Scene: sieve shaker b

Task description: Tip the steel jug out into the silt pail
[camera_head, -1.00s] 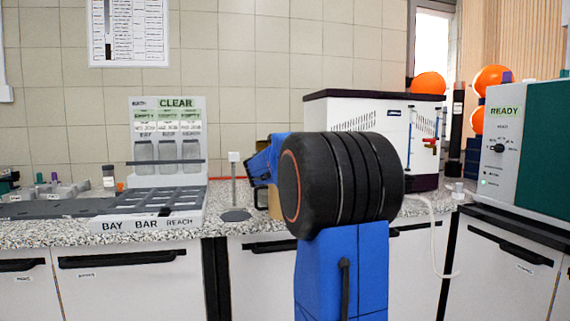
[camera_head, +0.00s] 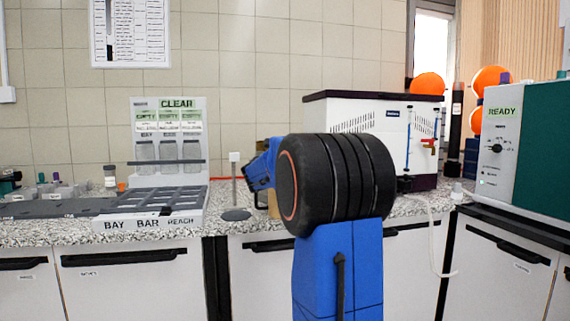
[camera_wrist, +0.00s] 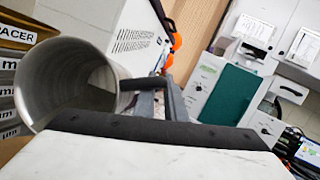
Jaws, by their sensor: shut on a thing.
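The steel jug (camera_wrist: 62,82) is at the left of the wrist view, a grey metal cylinder with its open mouth facing the camera. I can see into it, but cannot make out what it holds. My gripper (camera_wrist: 155,98) is shut on the jug's handle side, to the right of the jug's body. In the head view my arm hides the jug and the gripper's fingertips. I cannot make out the silt pail in either view.
A stack of labelled spacer boxes (camera_wrist: 14,60) is beside the jug. In the head view, a grey rack (camera_head: 150,203) stands on the counter at left, a white-and-black machine (camera_head: 350,112) behind my arm, and a green-and-white unit (camera_head: 530,150) at right.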

